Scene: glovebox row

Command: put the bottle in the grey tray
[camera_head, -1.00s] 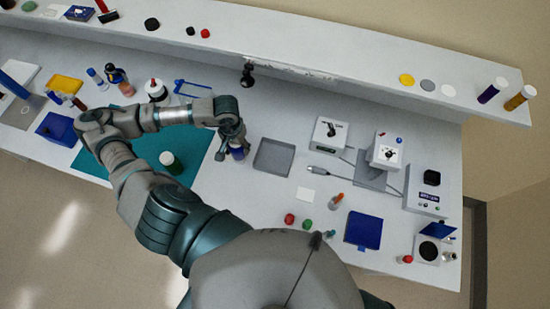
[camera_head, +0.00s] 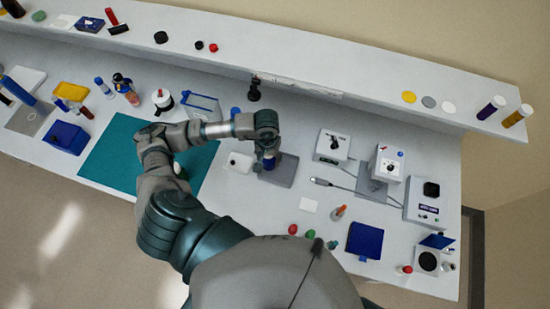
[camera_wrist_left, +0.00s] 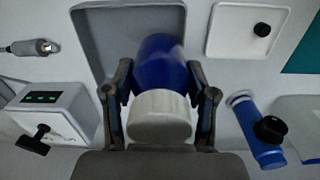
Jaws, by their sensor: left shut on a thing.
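The bottle (camera_head: 268,163) is blue with a white cap, which shows in the wrist view (camera_wrist_left: 158,116). My left gripper (camera_head: 267,150) is shut on it, with one finger on each side near the cap (camera_wrist_left: 160,98). The grey tray (camera_head: 287,174) is a shallow square with a low rim, and it also shows at the top of the wrist view (camera_wrist_left: 88,32). The bottle's lower end is over the tray's area. I cannot tell whether it touches the tray floor. My right gripper is not in view.
A blue cylinder (camera_head: 236,112) and a black knob (camera_head: 254,92) are behind. A teal mat (camera_head: 112,160) lies left.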

